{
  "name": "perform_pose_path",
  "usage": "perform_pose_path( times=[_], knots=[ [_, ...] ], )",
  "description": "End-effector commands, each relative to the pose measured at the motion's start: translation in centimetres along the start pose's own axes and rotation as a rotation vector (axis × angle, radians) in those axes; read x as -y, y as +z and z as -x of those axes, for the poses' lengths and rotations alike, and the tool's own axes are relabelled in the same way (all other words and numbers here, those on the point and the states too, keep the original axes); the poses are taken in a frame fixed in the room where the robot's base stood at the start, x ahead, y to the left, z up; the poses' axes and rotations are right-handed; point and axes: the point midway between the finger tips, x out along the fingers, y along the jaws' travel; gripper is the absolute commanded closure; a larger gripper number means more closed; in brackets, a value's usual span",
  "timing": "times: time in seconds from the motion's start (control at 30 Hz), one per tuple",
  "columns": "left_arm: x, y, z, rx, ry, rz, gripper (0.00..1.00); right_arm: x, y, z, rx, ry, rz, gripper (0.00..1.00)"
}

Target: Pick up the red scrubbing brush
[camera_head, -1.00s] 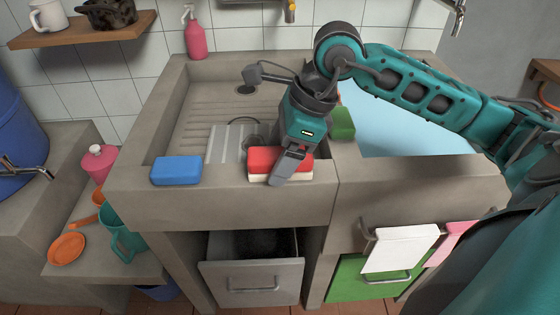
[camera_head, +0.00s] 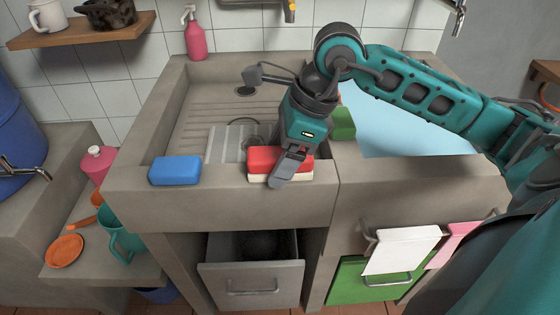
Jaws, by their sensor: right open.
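The red scrubbing brush (camera_head: 263,160), with a pale underside, lies on the front ledge of the concrete sink. My right gripper (camera_head: 284,175) points down over the brush's right half. Its near finger hangs in front of the brush and hides part of it. The gripper is open, with the brush apparently between its fingers; the far finger is hidden. The brush rests on the ledge. My left gripper is not in view.
A blue sponge (camera_head: 175,170) lies left on the same ledge. A pink bottle (camera_head: 194,38) stands at the back. An open drawer (camera_head: 252,282) is below.

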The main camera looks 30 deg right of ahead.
Motion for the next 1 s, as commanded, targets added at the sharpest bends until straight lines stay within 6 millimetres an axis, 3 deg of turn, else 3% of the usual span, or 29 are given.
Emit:
perform_pose_path(
  times=[0.1, 0.67, 1.0],
  knots=[
    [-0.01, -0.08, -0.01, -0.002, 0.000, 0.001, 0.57, 0.00, 0.00, 0.02, 0.000, 0.000, 0.000, 0.24],
    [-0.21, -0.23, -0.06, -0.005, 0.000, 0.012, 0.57, 0.00, -0.01, 0.00, 0.000, 0.000, 0.000, 0.78],
    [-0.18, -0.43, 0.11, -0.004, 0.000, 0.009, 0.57, 0.00, 0.08, 0.20, 0.000, 0.000, 0.000, 0.80]
  ],
)
